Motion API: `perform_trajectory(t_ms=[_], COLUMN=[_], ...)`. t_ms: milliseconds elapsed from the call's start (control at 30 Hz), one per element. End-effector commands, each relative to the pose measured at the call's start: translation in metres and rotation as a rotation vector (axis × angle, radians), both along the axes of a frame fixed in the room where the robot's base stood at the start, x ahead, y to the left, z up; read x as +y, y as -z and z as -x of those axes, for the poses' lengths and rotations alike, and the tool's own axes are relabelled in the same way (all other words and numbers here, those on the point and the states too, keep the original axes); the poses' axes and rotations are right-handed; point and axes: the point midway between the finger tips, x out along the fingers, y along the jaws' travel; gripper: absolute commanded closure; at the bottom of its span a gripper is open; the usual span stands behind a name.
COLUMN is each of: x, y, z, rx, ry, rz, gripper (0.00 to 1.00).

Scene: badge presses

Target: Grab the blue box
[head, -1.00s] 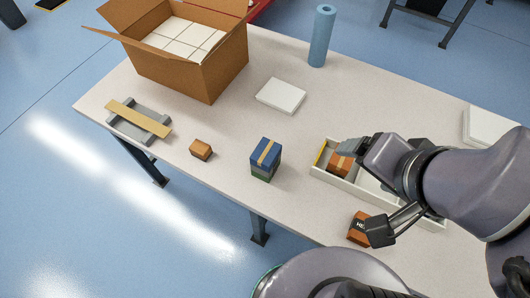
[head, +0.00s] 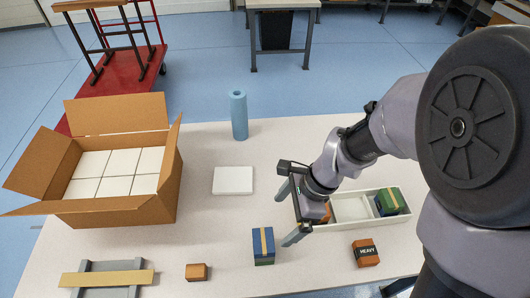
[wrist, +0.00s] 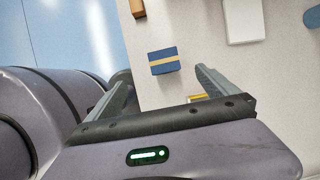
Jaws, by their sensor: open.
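My gripper (head: 288,212) is open and empty, above the table to the upper right of the blue box. In the wrist view the blue box (wrist: 163,54) shows just beyond the gap between the fingertips (wrist: 160,77), apart from both. The green box is not distinguishable in the wrist view.
A white divided tray (head: 352,222) with a green box (head: 391,201) lies right of my gripper. An orange box marked HEAVY (head: 366,253), a small brown box (head: 197,272), a white slab (head: 233,180), a blue cylinder (head: 239,115) and a large carton (head: 150,208) stand around.

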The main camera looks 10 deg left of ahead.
Motion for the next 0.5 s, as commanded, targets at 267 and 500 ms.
perform_trajectory(t_ms=[267,500], x=[0.016,0.039], y=[0.050,0.108], z=[0.005,0.010], rx=[0.008,0.003], ry=[0.000,0.000], rz=[0.001,0.001], gripper=[0.02,0.02])
